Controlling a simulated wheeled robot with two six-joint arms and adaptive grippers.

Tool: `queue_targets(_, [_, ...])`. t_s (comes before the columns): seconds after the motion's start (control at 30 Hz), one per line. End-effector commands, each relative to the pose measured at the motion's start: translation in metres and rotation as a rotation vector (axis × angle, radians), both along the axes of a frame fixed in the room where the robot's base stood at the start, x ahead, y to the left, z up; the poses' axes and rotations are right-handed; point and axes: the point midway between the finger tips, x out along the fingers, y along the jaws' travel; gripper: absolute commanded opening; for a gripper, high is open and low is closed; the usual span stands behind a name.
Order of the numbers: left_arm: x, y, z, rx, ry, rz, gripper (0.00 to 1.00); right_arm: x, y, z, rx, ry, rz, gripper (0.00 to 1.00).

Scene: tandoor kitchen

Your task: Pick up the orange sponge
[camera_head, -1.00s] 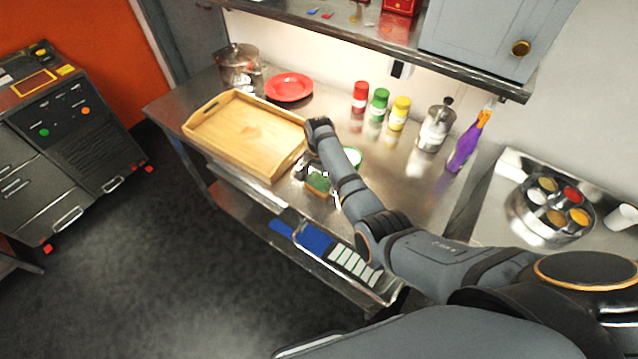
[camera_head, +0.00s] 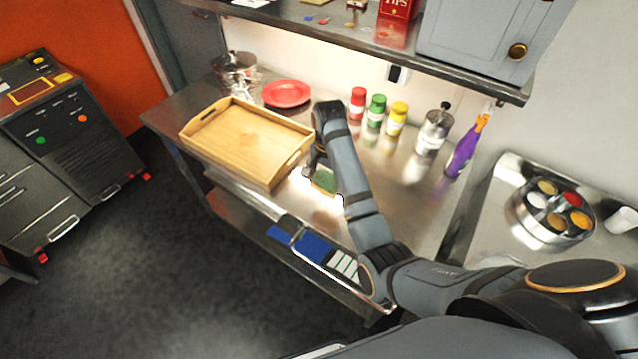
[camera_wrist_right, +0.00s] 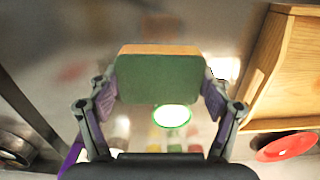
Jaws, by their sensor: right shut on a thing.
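The orange sponge (camera_head: 325,181) shows a green face in the head view, low beside my right forearm. In the right wrist view the sponge (camera_wrist_right: 160,77) fills the space between my fingers, with its green face toward the camera and a thin orange edge along the top. My right gripper (camera_head: 317,165) is shut on it, one finger pressed on each side; in the wrist view the gripper (camera_wrist_right: 158,95) holds it level. Whether the sponge is clear of the counter is hard to tell. My left gripper is not in view.
A wooden tray (camera_head: 205,137) stands left of the sponge on the steel counter (camera_head: 400,190). A red plate (camera_head: 287,94), several capped jars and a purple bottle (camera_head: 466,150) stand behind. A green-rimmed round item (camera_wrist_right: 172,116) shows beyond the sponge in the wrist view.

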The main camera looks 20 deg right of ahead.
Motion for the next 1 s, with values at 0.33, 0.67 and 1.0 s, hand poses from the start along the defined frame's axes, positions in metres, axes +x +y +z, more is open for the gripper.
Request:
queue_targets(0.33, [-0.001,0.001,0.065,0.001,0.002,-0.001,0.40,-0.074,-0.018,0.037,-0.002,0.004,0.000,0.69])
queue_targets(0.67, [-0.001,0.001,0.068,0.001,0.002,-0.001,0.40,-0.085,-0.021,0.037,-0.001,0.002,0.000,0.69])
queue_targets(1.0, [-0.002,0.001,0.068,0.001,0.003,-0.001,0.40,-0.085,-0.021,0.037,-0.001,0.001,0.000,0.53])
